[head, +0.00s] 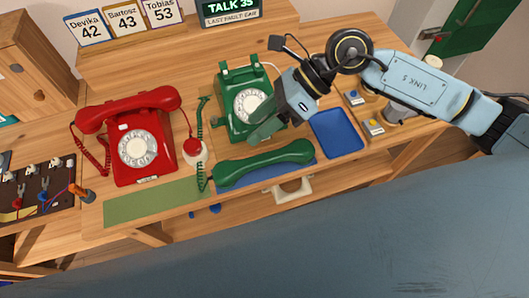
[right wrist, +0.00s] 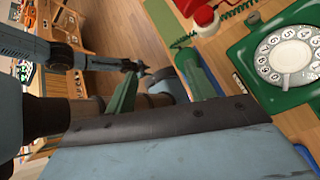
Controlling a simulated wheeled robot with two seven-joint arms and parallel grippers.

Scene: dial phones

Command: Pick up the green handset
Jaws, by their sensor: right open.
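The green handset (head: 262,163) lies across the blue mat (head: 285,173) at the table's front, off its phone. Its coiled green cord (head: 201,150) runs along its left. The green phone (head: 238,88) stands behind it, with its dial also in the right wrist view (right wrist: 290,57). My right gripper (head: 263,130) is open and empty, above the front of the green phone and just behind the handset. Its two green fingers stand apart in the right wrist view (right wrist: 160,88).
A red phone (head: 135,140) with its handset on stands at left, behind a green mat (head: 150,203). A blue tray (head: 336,133) lies right of the handset. Name cards and a lit sign (head: 230,10) stand at the back.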

